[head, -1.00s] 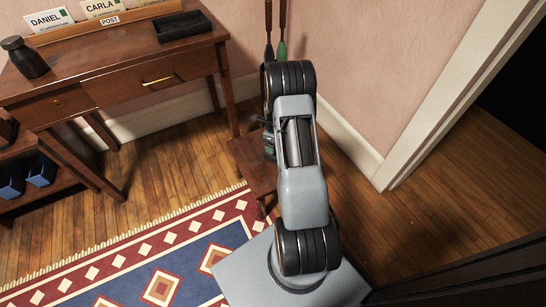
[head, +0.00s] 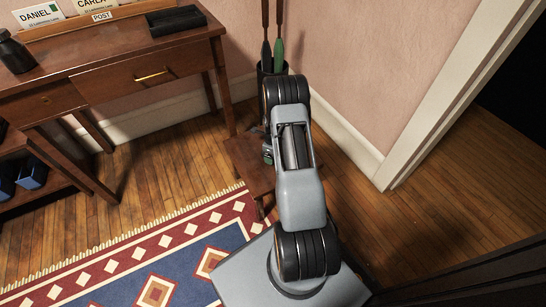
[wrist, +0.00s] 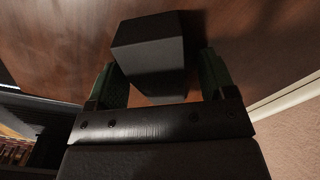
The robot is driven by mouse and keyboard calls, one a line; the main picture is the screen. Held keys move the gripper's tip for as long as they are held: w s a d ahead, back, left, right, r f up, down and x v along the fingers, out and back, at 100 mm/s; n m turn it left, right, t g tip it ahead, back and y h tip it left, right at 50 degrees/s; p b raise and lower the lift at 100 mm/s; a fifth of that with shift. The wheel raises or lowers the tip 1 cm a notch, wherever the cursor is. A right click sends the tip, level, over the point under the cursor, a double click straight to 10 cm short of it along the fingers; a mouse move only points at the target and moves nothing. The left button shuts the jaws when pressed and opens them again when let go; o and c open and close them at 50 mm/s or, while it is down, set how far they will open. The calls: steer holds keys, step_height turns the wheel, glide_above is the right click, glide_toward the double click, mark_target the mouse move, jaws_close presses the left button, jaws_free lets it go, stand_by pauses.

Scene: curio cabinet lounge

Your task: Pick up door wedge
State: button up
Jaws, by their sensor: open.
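The door wedge (wrist: 150,50) is a dark grey, blocky piece on a reddish-brown wooden surface (wrist: 60,40) in the wrist view. My gripper (wrist: 159,80) is open, with one green-padded finger on each side of the wedge's near part. Small gaps seem to show beside the wedge; I cannot tell whether either finger touches it. In the head view my gripper (head: 267,150) is mostly hidden behind my arm, low over a small wooden stool or table (head: 243,157). The wedge cannot be made out there.
A wooden desk (head: 120,80) with a black tray (head: 176,21), a dark jar (head: 15,55) and name cards stands at left. A dark holder with long-handled items (head: 279,52) stands behind my arm. A pink wall and white door frame (head: 440,100) are at right. A patterned rug (head: 190,238) lies in front.

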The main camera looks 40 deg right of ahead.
steer(key=shift+c, duration=0.2)
steer(key=c, duration=1)
steer(key=shift+r, duration=0.2)
